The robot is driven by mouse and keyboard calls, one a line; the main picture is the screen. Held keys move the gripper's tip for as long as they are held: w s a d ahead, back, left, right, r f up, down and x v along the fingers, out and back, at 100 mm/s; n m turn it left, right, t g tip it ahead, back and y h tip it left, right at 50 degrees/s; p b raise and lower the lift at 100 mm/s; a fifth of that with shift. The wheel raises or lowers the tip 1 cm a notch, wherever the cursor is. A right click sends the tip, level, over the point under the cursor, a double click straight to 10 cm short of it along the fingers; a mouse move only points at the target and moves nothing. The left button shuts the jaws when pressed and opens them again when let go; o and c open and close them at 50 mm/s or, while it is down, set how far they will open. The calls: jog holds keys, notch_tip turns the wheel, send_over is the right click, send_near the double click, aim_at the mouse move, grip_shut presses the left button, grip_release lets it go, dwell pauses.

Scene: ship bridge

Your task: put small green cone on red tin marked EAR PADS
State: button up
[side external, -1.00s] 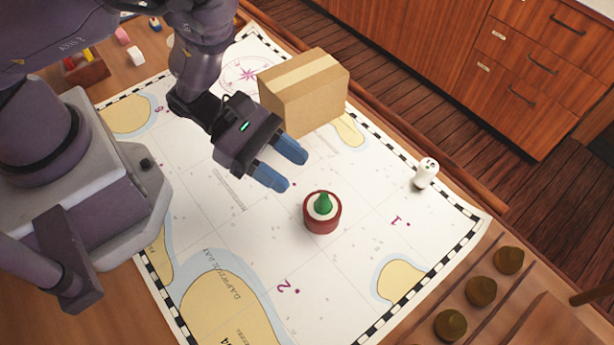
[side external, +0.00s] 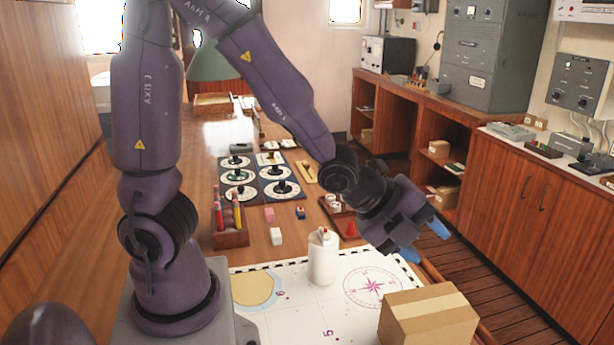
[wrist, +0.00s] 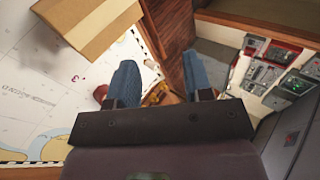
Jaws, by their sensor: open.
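My gripper (side external: 425,241) is open, its two blue fingers apart, raised near the cardboard box in the side view. In the wrist view, my gripper (wrist: 160,85) shows no object held between its fingers. Neither the small green cone nor the red tin shows in the side view now. In the wrist view a small red shape (wrist: 100,92) is partly hidden beside the left finger; I cannot tell whether it is the tin. No green cone is visible there.
A cardboard box (side external: 428,318) stands on the chart (side external: 290,290), close to my gripper. A white cylinder (side external: 322,258) stands at the chart's far edge. Behind are a pen holder (side external: 231,238), small blocks and dials. Wooden cabinets (side external: 530,190) line the right.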

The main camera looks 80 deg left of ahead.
jog(key=s+a+r+n+g+y, duration=0.1)
jog(key=s+a+r+n+g, duration=0.1)
jog(key=s+r+n, duration=0.3)
jog(key=s+a+r+n+g+y, duration=0.1)
jog(key=s+a+r+n+g, duration=0.1)
jog(key=s+r+n, duration=0.4)
jog(key=s+a+n, duration=0.1)
jog(key=s+n, duration=0.4)
jog(key=n, duration=0.4)
jog(key=shift+a, duration=0.2)
